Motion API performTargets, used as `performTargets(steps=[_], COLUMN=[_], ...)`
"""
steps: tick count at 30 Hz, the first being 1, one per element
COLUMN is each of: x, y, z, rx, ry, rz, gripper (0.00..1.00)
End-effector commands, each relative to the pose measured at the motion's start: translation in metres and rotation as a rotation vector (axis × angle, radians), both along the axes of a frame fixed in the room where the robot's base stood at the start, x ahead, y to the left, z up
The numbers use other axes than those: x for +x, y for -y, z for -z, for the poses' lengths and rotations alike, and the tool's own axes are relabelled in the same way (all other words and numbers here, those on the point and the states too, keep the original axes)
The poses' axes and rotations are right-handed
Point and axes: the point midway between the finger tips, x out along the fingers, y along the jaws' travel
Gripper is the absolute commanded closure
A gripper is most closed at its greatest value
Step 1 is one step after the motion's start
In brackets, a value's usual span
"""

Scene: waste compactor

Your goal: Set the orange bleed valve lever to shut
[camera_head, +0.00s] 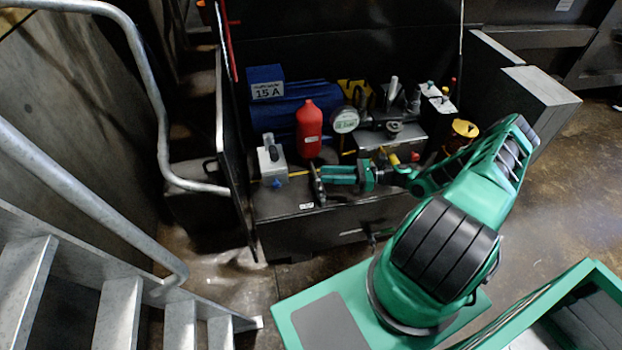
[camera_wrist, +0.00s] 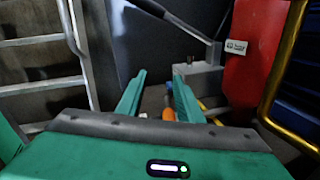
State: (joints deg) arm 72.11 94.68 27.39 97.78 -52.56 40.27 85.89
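A small orange piece (camera_wrist: 168,114), which looks like the end of the bleed valve lever, shows low between my fingers in the wrist view. Most of it is hidden by my gripper, so its angle and whether it touches a finger cannot be told. I cannot make out the lever in the head view. My gripper (camera_wrist: 159,76) has its two green fingers apart, with a gap between the tips. In the head view my gripper (camera_head: 326,173) points left, low over the front of the dark bench, right of a grey block with a blue knob.
The grey block (camera_head: 271,160) stands at the bench's left end; it also shows ahead in the wrist view (camera_wrist: 200,80). A red bottle (camera_head: 309,130), a round gauge (camera_head: 345,120) and a blue case (camera_head: 285,103) stand behind. Metal stairs (camera_head: 105,318) are at left.

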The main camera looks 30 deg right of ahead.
Motion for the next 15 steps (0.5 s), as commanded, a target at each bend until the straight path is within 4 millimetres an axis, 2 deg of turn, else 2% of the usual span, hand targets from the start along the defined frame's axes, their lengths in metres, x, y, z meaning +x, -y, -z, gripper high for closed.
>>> performTargets(steps=[6,15], x=[-0.012,-0.026], y=[-0.039,-0.082], z=[-0.025,-0.052], rx=[0.001,-0.001], ry=[-0.001,0.001], rz=[-0.004,-0.002], gripper=[0.67,0.67])
